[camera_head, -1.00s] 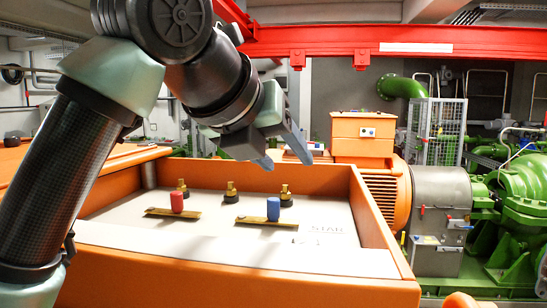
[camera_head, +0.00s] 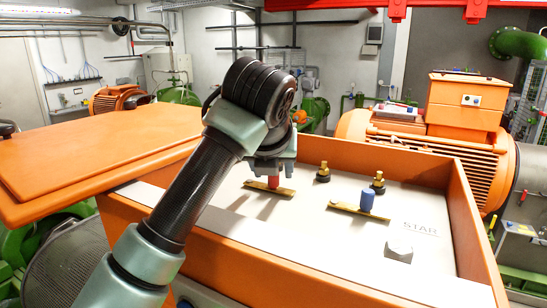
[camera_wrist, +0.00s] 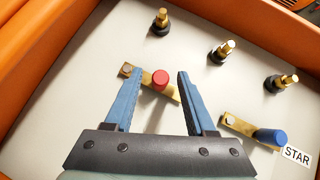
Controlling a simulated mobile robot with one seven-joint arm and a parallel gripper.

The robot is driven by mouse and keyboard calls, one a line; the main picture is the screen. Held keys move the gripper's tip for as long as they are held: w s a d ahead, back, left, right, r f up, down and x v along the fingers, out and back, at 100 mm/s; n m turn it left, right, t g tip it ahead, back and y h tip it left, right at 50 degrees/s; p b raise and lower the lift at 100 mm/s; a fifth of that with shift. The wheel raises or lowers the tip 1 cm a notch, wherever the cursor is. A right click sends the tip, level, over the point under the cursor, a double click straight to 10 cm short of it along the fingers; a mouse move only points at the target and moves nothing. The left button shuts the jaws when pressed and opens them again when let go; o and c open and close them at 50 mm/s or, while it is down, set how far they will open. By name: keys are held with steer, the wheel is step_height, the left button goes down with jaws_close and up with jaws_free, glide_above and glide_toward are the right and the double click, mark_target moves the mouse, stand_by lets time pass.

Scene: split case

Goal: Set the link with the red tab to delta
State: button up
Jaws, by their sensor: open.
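The link with the red tab (camera_head: 274,182) is a flat brass bar on the pale floor of the open orange case (camera_head: 478,240). In the wrist view its red tab (camera_wrist: 160,80) stands between my open fingers (camera_wrist: 158,76), with visible space at each side. A nut (camera_wrist: 126,70) sits on the bar's left end. My gripper (camera_head: 274,164) points down over the red tab in the head view. A second brass link carries a blue tab (camera_head: 367,201), close to the label STAR (camera_head: 420,228). No delta label shows.
Brass posts on black bases stand in a row behind the links: two show in the head view (camera_head: 323,173) (camera_head: 378,183) and three in the wrist view (camera_wrist: 222,52). Raised orange walls surround the floor. A flat orange lid (camera_head: 90,150) lies at left.

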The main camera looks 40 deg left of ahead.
steer(key=shift+x, duration=0.9)
steer(key=shift+c, duration=0.3)
jaws_close()
